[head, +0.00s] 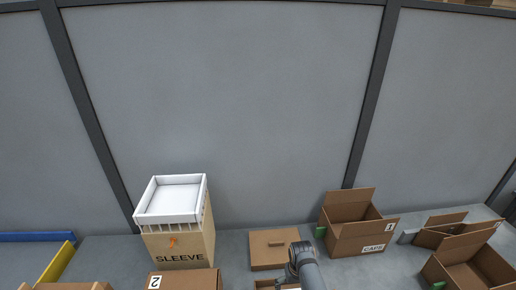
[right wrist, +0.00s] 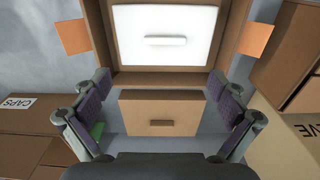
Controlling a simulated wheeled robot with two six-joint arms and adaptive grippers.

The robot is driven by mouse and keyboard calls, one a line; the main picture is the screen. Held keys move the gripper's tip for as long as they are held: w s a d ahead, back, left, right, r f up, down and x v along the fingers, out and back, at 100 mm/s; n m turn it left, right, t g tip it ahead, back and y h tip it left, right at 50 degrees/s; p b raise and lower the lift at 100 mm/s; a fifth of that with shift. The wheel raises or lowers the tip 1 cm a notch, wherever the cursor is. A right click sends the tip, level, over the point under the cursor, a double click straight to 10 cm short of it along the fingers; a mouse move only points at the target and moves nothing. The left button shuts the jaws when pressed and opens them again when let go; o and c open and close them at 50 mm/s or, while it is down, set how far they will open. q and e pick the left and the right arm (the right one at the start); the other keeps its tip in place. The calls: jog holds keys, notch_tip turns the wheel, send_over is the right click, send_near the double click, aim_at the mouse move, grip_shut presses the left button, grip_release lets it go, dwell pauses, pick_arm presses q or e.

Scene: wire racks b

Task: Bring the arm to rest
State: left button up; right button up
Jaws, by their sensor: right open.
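My right arm comes in from the bottom of the head view, and its grey wrist (head: 303,262) is above the grey surface. In the right wrist view my right gripper (right wrist: 165,108) is open, its purple-padded fingers wide apart. A flat cardboard piece with a slot (right wrist: 160,120) shows between and beyond the fingers; I see no finger touching it. It looks like the flat brown piece (head: 272,242) behind the wrist in the head view. My left gripper is not in view.
An open carton with a white slotted panel (right wrist: 130,38) and orange tabs is at the wrist view's top. In the head view, a SLEEVE crate (head: 178,246) holding a white tray (head: 168,218) stands left, a CAPS carton (head: 350,236) right. More cartons (head: 185,280) line the front.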

jog(key=s+d+r+t, duration=0.2)
jog(key=s+d+r, duration=0.4)
jog(key=s+d, duration=0.3)
jog(key=s+r+t, duration=0.2)
jog(key=s+r, duration=0.8)
jog(key=r, duration=0.1)
notch_tip(320, 180, down, 33)
jog(key=s+d+g+h+b, duration=0.1)
jog(key=s+d+g+b, duration=0.1)
jog(key=b, duration=0.5)
jog(key=s+d+f+g+b, duration=0.1)
jog(key=s+f+b, duration=0.3)
jog(key=s+f, duration=1.5)
notch_tip(320, 180, down, 3)
jog(key=shift+d+r+b, duration=0.15)
jog(key=shift+b, duration=0.15)
